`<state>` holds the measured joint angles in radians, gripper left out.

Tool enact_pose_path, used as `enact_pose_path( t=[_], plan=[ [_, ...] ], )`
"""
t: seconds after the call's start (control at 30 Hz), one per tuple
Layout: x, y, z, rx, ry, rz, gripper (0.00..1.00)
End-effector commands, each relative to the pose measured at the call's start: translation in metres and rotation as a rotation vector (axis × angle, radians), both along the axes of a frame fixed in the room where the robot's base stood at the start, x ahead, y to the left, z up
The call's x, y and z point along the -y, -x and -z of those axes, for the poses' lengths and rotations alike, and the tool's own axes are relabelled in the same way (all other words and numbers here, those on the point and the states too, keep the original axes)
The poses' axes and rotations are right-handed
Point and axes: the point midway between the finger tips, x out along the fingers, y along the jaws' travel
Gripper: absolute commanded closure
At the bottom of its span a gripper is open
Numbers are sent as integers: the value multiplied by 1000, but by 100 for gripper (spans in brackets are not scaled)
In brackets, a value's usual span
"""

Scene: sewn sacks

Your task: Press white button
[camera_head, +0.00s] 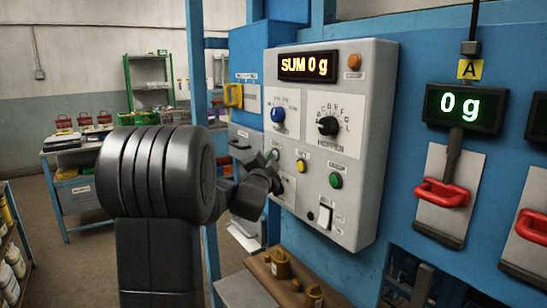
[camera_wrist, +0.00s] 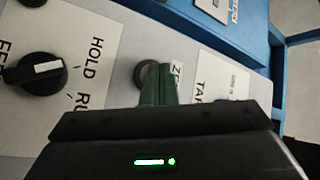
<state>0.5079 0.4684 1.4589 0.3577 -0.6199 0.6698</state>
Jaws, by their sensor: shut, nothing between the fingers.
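The grey control panel (camera_head: 372,110) stands ahead, its display reading "SUM 0 g". My gripper (camera_head: 272,157) is shut and empty, its tips close to the panel's left side. In the wrist view, the green-padded fingers (camera_wrist: 158,80) point at a round button with a dark ring (camera_wrist: 138,74), beside a label starting "ZE". The fingers cover most of this button, so I cannot tell its colour or whether they touch it. A yellow button (camera_head: 301,166), a green button (camera_head: 336,180) and a white rocker-like switch (camera_head: 325,216) show to the right of my gripper.
A blue knob (camera_head: 278,115) and a black dial (camera_head: 328,125) sit above. A black selector (camera_wrist: 35,72) marked "HOLD" is near my fingers. An orange lamp (camera_head: 354,62) is at top right. A wooden shelf (camera_head: 262,272) with brass weights lies below; red handles (camera_head: 442,194) are right.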

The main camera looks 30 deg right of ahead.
Motion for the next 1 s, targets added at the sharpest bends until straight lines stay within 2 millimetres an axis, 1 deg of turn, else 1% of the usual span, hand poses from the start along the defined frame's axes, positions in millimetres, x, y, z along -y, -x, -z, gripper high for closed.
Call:
enact_pose_path(
  t=[0.37,0.7,1.0],
  plan=[
    [-1,0,0,1,1,0,100],
    [-16,1,0,1,1,-1,100],
    [-17,2,0,1,1,-1,100]
  ],
)
